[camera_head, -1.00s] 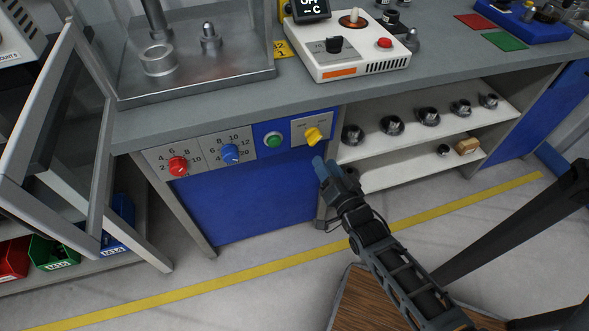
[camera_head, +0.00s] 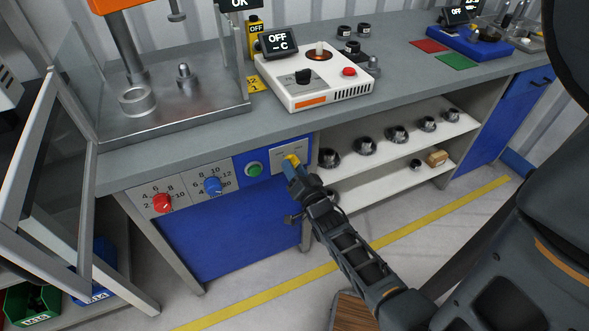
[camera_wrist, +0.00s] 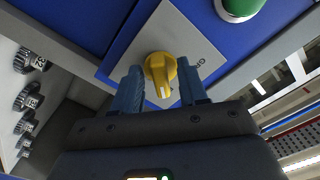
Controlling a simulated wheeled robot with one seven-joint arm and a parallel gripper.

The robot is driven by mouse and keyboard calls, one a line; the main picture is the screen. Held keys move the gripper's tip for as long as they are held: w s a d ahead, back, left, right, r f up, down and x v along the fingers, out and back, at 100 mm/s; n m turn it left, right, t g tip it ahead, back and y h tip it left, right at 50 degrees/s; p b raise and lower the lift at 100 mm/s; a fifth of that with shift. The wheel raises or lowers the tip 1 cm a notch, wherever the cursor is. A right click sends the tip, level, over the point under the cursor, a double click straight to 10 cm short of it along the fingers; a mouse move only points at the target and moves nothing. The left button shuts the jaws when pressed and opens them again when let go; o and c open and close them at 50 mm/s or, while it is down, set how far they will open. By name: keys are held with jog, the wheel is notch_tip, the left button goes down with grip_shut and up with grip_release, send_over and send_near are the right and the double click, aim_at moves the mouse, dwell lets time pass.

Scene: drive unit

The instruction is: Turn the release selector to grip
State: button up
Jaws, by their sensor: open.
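The release selector is a yellow knob (camera_head: 291,160) on a light plate (camera_head: 284,153) at the right end of the bench's front panel. In the wrist view the knob (camera_wrist: 160,72) shows whole, with a white pointer line on it; lettering on the plate is partly hidden. My gripper (camera_head: 296,170) is at the knob in the head view. In the wrist view its two blue fingers (camera_wrist: 160,88) stand open, one on each side of the knob. I cannot tell whether either finger touches it.
A green button (camera_head: 254,169), a blue dial (camera_head: 212,186) and a red dial (camera_head: 162,203) sit left of the selector on the panel. A shelf (camera_head: 385,178) with several dark round parts is to the right. An open framed door (camera_head: 85,215) stands at the left.

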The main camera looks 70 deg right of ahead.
grip_shut()
dwell(0.4)
jog(key=shift+f+n+b, duration=0.1)
jog(key=shift+n+b, duration=0.2)
jog(key=shift+n, duration=0.2)
jog(key=shift+s+d+n+b, duration=0.1)
jog(key=shift+n+b, duration=1.75)
jog(key=shift+n, duration=1.85)
jog(key=shift+s+d+n+b, duration=0.1)
jog(key=shift+n+b, duration=1.75)
jog(key=shift+n, duration=1.85)
